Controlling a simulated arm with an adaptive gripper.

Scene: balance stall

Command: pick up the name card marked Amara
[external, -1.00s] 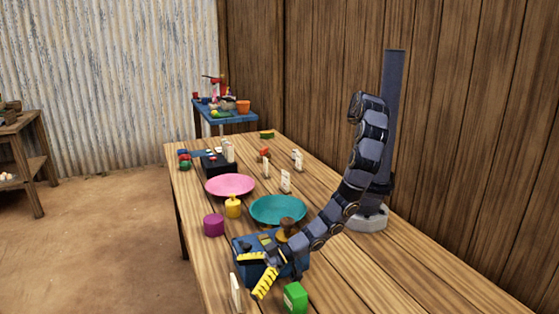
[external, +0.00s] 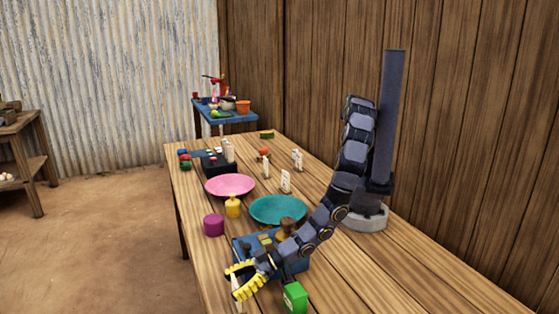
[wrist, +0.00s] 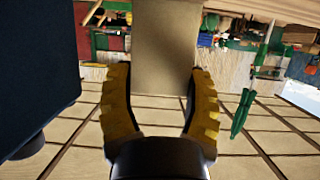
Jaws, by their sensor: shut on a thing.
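My gripper (external: 236,281) has its yellow fingers on either side of a pale upright name card (external: 238,283) at the near end of the table. In the wrist view my gripper (wrist: 160,100) is shut on this card (wrist: 163,50), which shows as a plain beige face between the fingers. I cannot read any name on it, so I cannot tell if it is marked Amara. Other white cards stand farther back, one (external: 286,182) beyond the teal plate and another (external: 266,169) behind it. Their writing is too small to read.
A blue scale (external: 242,246) stands close to my gripper. A green box (external: 295,297) is to its right. The right side of the table is bare.

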